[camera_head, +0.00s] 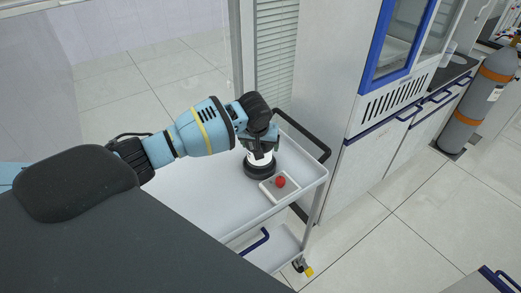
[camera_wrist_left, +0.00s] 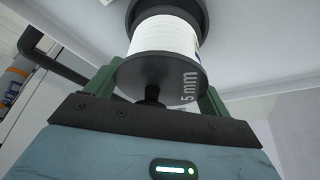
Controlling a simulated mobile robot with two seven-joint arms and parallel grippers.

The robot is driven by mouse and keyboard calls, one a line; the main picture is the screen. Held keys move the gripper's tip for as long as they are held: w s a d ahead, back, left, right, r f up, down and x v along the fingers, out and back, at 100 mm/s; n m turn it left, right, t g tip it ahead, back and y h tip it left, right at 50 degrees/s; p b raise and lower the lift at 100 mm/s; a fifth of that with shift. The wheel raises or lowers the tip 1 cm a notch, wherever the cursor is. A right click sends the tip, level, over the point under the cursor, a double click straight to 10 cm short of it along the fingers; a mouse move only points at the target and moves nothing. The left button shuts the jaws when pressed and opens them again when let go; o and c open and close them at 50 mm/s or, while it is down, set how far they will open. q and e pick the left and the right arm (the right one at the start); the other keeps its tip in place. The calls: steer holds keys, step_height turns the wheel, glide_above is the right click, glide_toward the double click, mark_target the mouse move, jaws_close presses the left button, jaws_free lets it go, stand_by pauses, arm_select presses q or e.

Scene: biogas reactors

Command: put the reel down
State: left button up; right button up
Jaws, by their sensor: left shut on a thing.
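The reel (camera_head: 259,163) has black flanges and a white winding. It is upright on or just above the white cart's top (camera_head: 222,187); I cannot tell if its base touches. In the left wrist view the reel (camera_wrist_left: 164,36) shows its white winding and a dark flange marked "5 mm". My left gripper (camera_head: 262,143) comes in from the left and is shut on the reel. In the wrist view the green fingers of the left gripper (camera_wrist_left: 158,88) lie on both sides of the near flange. My right gripper is not in view.
A small white tray (camera_head: 268,195) with a red round thing (camera_head: 280,182) lies close beside the reel. The cart's dark handle (camera_head: 312,143) and a white cabinet (camera_head: 335,100) are to the right. The cart top left of the reel is clear.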

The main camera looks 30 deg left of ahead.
arm_select(q)
steer(key=shift+f, duration=1.3)
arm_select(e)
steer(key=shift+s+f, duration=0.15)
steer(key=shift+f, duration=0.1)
arm_select(q)
steer(key=shift+f, duration=0.3)
steer(key=o, duration=1)
steer(key=shift+o, duration=0.2)
steer(key=shift+r, duration=0.25)
steer(key=p+v, duration=0.1)
steer(key=v, duration=1.1)
steer(key=shift+p, duration=0.4)
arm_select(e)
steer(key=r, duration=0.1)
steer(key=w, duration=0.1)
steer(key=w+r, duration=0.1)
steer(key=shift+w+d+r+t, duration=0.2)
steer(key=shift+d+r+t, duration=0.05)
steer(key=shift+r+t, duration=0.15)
